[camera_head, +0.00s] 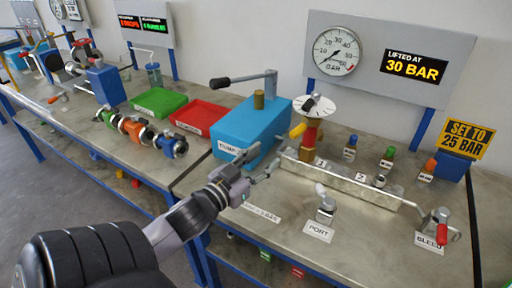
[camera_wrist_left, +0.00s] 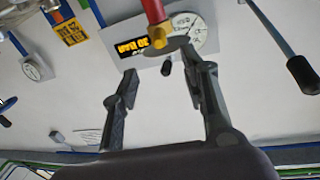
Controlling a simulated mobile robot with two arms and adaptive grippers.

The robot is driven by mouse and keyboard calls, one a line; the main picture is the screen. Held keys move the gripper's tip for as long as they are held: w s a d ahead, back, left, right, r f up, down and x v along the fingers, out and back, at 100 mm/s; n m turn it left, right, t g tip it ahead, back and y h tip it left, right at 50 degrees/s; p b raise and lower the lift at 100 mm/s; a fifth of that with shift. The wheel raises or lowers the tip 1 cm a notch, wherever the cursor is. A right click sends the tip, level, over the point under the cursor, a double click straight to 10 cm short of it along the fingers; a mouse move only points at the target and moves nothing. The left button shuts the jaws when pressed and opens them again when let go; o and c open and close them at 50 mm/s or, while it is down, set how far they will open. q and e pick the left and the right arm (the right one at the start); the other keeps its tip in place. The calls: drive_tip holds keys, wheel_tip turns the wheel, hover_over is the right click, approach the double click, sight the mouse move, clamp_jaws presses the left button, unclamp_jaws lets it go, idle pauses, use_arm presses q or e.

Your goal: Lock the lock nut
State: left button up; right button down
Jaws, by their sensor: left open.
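A valve with a red body (camera_head: 311,133) and brass base stands on the bench behind the long metal rail. A pale disc (camera_head: 315,106) with a dark knob tops it, and a yellow part sticks out at its left. The wrist view shows the red body (camera_wrist_left: 154,10), a yellow-brass collar (camera_wrist_left: 160,37) and the disc (camera_wrist_left: 165,51). I cannot tell for sure which piece is the lock nut. My left gripper (camera_head: 262,164) is open and empty, in front of and left of the valve. In the wrist view, the knob appears between its fingers (camera_wrist_left: 168,85). My right gripper is not shown.
A blue pump box (camera_head: 240,130) with a long lever stands close behind my left gripper. A gauge panel (camera_head: 390,60) reads "LIFTED AT 30 BAR"; a yellow sign (camera_head: 467,139) says "SET TO 25 BAR". The port fitting (camera_head: 326,205) and bleed valve (camera_head: 436,222) stand in front.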

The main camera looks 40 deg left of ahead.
use_arm(q)
drive_tip(key=s+d+f+g, duration=0.1)
drive_tip(key=s+f+g, duration=0.1)
drive_tip(key=f, duration=0.3)
drive_tip(key=s+d+f+g, duration=0.2)
drive_tip(key=f+g, duration=0.1)
drive_tip(key=f, duration=0.3)
drive_tip(key=s+d+f+g+y, duration=0.1)
drive_tip(key=s+d+f+g, duration=0.1)
drive_tip(key=f, duration=0.4)
drive_tip(key=shift+s+f+n+g, duration=0.15)
drive_tip(key=shift+s+n+g, duration=0.25)
drive_tip(key=shift+s+g, duration=0.1)
drive_tip(key=shift+s+d+f+g, duration=0.3)
drive_tip(key=shift+s+f, duration=0.05)
drive_tip(key=shift+f, duration=0.1)
drive_tip(key=shift+c, duration=0.2)
